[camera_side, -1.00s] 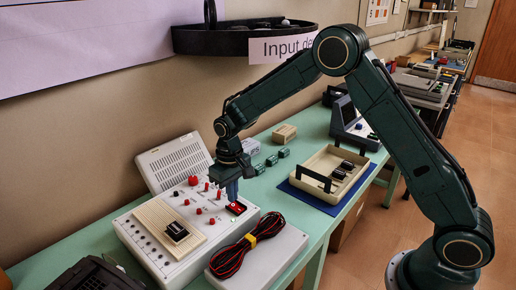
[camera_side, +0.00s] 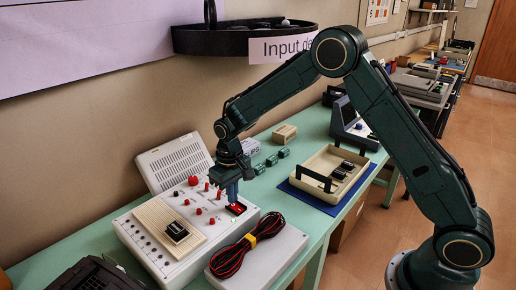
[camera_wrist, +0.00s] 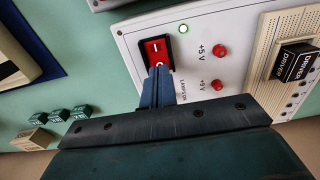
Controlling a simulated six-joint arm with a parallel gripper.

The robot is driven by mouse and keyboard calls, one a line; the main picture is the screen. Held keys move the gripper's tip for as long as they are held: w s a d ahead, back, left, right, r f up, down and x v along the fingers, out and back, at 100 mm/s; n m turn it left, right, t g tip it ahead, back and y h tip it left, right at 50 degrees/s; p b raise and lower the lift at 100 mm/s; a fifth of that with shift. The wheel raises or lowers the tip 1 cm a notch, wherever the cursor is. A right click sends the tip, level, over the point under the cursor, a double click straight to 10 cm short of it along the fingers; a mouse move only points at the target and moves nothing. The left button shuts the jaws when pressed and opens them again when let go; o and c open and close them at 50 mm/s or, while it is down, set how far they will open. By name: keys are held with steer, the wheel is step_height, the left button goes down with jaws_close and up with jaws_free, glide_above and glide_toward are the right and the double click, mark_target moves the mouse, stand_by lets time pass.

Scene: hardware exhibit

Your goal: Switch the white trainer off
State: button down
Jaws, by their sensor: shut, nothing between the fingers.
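The white trainer (camera_side: 222,230) lies on the green bench, with red knobs and posts and a cream breadboard. Its red rocker switch (camera_side: 237,208) in a black frame is near its right edge; in the wrist view the switch (camera_wrist: 155,48) shows an "I" at the far end and an "O" at the near end. My gripper (camera_side: 233,200) is shut and empty, pointing down at the switch. In the wrist view its blue fingertips (camera_wrist: 158,70) are at the "O" end, partly covering it; I cannot tell whether they touch.
A coil of red and black cable (camera_side: 245,247) lies on a grey case in front of the trainer. Small green blocks (camera_side: 271,160) and a cream tray (camera_side: 312,165) on a blue mat lie to the right. A shelf (camera_side: 245,42) hangs on the wall above.

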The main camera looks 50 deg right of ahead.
steer(key=shift+f, duration=0.7)
stand_by(0.6)
steer(key=shift+r, duration=3.55)
steer(key=shift+r, duration=0.1)
